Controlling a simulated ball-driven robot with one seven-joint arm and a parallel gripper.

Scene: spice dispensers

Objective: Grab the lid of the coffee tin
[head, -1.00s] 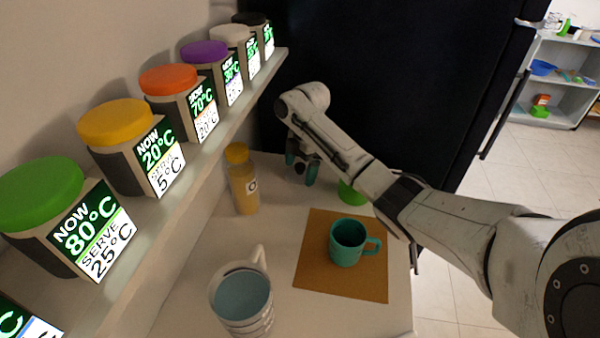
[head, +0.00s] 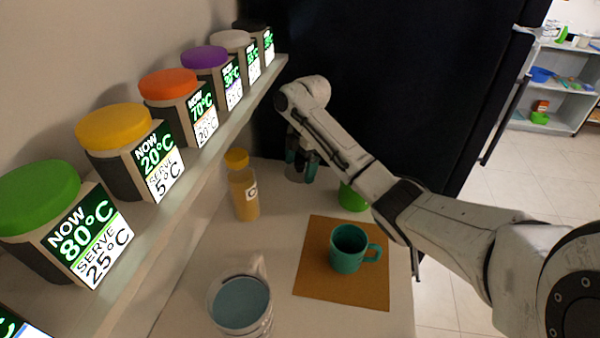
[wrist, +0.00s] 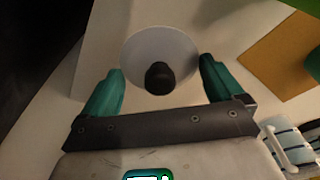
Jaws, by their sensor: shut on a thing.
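The coffee tin's lid (wrist: 140,55) is a pale grey disc with a dark round knob (wrist: 159,78), seen from above in the wrist view. My gripper (head: 301,172) is at the far end of the counter, pointing down. In the head view the lid and tin are mostly hidden by the fingers. I cannot tell whether the lid is still on the tin.
A green container (head: 352,198) stands close to the right of my gripper. A yellow-capped bottle (head: 243,195) stands to its left. A teal mug (head: 348,250) sits on a brown mat (head: 318,285). A glass jug (head: 240,302) is in front. A shelf of dispensers (head: 105,128) lines the left.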

